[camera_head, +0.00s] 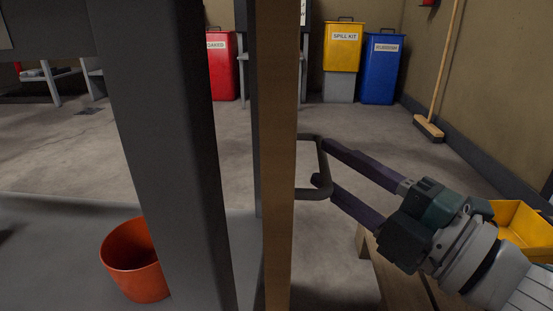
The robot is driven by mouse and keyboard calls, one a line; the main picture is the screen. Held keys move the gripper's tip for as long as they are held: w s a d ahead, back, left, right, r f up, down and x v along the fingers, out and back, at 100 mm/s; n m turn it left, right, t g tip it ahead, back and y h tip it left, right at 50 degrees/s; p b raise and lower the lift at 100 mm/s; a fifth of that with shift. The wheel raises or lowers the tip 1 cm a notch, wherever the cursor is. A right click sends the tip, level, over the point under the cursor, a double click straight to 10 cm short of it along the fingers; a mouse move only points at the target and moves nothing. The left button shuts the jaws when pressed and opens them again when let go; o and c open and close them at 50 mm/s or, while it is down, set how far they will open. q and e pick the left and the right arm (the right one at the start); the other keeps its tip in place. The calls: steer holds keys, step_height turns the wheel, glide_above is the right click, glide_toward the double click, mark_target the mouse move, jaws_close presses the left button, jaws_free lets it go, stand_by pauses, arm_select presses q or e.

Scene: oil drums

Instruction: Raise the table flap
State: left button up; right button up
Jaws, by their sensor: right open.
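The table flap (277,160) shows as a tall, narrow wooden edge with a dark face beside it, running from top to bottom of the picture. A dark grey loop handle (314,138) sticks out from its right side. My right gripper (324,164) comes in from the lower right with its two dark fingers apart. The fingertips are at the handle's outer bar, one near its upper end and one near its lower end. I cannot tell whether they touch it. My left gripper is not in view.
A thick grey post (165,150) blocks the left middle, with an orange bucket (137,262) beside it. A yellow tray (522,228) sits at the right. Red, yellow and blue bins (382,72) and a broom (432,127) stand at the back. The floor between is clear.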

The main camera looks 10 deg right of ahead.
steer(key=shift+x, duration=1.1)
steer(key=shift+c, duration=0.2)
jaws_close()
stand_by(0.5)
